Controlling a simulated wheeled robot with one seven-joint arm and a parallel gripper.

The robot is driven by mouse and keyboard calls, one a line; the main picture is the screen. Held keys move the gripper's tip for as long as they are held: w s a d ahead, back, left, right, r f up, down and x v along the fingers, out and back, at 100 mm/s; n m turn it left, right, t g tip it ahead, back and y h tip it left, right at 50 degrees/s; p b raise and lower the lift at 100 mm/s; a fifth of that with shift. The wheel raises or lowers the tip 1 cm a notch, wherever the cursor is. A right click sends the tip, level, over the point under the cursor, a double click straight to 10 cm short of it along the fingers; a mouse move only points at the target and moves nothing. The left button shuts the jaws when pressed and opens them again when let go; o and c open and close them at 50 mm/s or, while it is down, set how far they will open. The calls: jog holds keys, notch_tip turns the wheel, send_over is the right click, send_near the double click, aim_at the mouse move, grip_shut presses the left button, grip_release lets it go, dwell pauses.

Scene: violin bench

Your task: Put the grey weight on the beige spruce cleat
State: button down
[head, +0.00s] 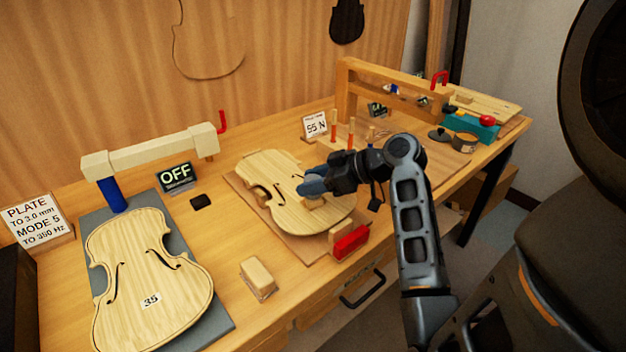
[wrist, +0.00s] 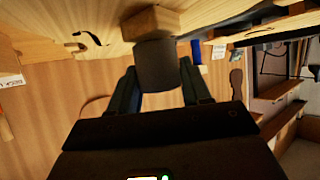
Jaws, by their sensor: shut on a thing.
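My gripper (head: 313,187) is over the middle violin plate (head: 275,170) in the head view, its fingers pointing left. In the wrist view my gripper (wrist: 160,72) is shut on the dark grey weight (wrist: 157,66). The beige spruce cleat (wrist: 153,22) sits against the pale violin plate at the top of that view, where the scene appears upside down. The weight's end meets or nearly meets the cleat; I cannot tell if there is a gap. In the head view the cleat (head: 314,203) shows just below the fingers, and the weight is mostly hidden by them.
A red block (head: 351,242) stands at the bench's front edge beside the plate. A pale block (head: 257,277) lies left of it. A 55 N sign (head: 316,124) and several small pegs stand behind.

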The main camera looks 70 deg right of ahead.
jog(key=shift+f, duration=0.15)
jog(key=shift+f, duration=0.15)
jog(key=shift+c, duration=2.4)
grip_release()
jog(key=shift+r, duration=0.3)
jog(key=shift+s+r, duration=0.1)
jog(key=shift+s, duration=0.3)
jog(key=b+v, duration=0.1)
jog(key=v, duration=1)
